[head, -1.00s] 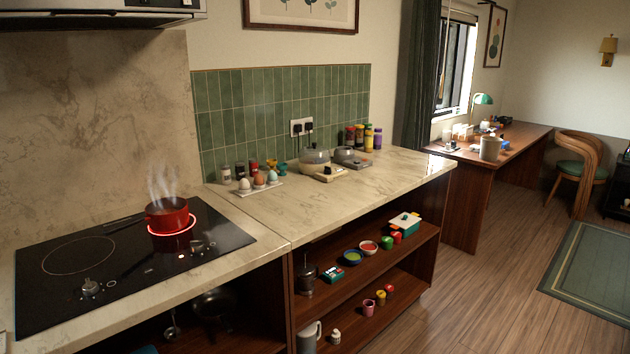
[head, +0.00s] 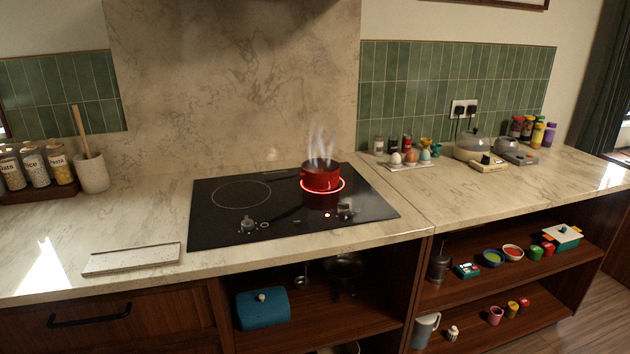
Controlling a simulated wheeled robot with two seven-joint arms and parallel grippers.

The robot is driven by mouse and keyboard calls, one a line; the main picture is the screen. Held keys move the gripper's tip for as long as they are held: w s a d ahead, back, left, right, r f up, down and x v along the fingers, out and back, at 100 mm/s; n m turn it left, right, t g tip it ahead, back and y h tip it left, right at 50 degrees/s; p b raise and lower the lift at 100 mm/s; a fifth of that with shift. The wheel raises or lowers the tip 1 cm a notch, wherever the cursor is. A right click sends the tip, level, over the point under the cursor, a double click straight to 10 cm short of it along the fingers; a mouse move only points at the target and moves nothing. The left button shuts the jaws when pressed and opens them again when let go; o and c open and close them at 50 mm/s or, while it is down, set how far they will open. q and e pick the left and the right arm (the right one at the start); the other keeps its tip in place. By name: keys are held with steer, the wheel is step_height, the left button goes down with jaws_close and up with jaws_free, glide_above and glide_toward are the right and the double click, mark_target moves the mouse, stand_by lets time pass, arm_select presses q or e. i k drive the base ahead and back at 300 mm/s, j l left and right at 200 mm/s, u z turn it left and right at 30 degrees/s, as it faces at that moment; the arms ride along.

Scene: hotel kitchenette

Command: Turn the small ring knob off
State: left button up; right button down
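The black glass hob (head: 222,229) is set in the marble counter at the middle of the head view. A red pot (head: 320,176) steams on the small ring (head: 341,187), which glows red at the hob's back right. Two knobs stand near the hob's front edge. The left knob (head: 247,225) is in front of the large unlit ring (head: 241,194). Neither gripper is in view.
An egg tray (head: 408,165) and a small cooker (head: 474,146) stand right of the hob. A speckled board (head: 131,258) lies left of it, with jars (head: 34,166) and a utensil crock (head: 93,173) behind. Open shelves (head: 470,285) are below. The counter in front of the hob is narrow.

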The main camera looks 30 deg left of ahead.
mark_target(343, 209)
steer(key=u, duration=1.25)
